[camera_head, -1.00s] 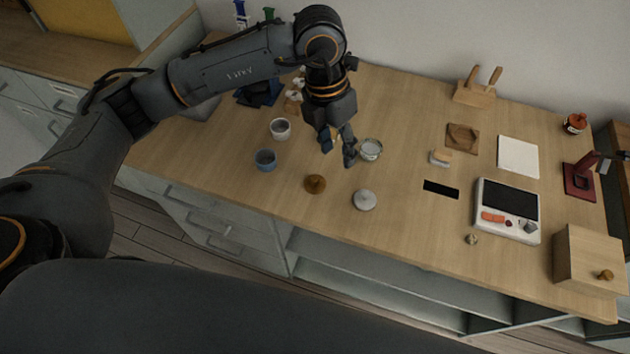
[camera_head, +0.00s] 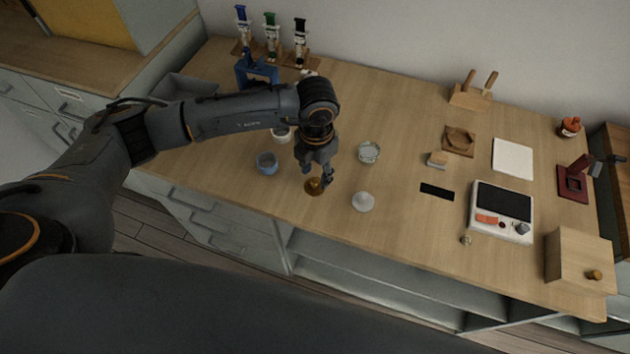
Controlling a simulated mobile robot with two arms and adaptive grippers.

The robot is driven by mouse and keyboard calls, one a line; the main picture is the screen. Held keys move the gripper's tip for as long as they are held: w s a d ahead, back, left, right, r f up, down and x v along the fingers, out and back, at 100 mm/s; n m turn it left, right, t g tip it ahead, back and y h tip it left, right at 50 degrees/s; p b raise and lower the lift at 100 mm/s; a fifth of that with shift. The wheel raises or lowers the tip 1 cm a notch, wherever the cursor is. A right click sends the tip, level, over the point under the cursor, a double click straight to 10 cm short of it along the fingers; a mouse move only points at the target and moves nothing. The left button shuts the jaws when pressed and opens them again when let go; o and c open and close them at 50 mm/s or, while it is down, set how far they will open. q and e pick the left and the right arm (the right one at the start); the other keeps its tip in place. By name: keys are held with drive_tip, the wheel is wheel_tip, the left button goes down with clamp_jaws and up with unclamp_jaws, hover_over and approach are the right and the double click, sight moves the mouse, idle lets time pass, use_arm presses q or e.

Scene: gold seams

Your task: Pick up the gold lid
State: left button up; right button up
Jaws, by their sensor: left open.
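The gold lid (camera_head: 314,187) is a small round lid lying on the wooden counter near its front edge. My left gripper (camera_head: 317,181) is open and points down at it, with its fingertips at or just above the lid, one towards each side. I cannot tell whether the fingers touch it. A similar pale grey-white lid (camera_head: 362,202) lies just to the right. My right gripper is not in view.
A blue cup (camera_head: 267,163) stands left of the gold lid, and a white cup (camera_head: 281,135) is partly behind my arm. A glass jar (camera_head: 369,152) stands behind the white lid. A scale-like device (camera_head: 502,211) and wooden box (camera_head: 579,262) are at right.

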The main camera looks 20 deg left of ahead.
sight(315, 185)
use_arm(q)
drive_tip(key=shift+f, duration=1.25)
drive_tip(key=c, duration=0.9)
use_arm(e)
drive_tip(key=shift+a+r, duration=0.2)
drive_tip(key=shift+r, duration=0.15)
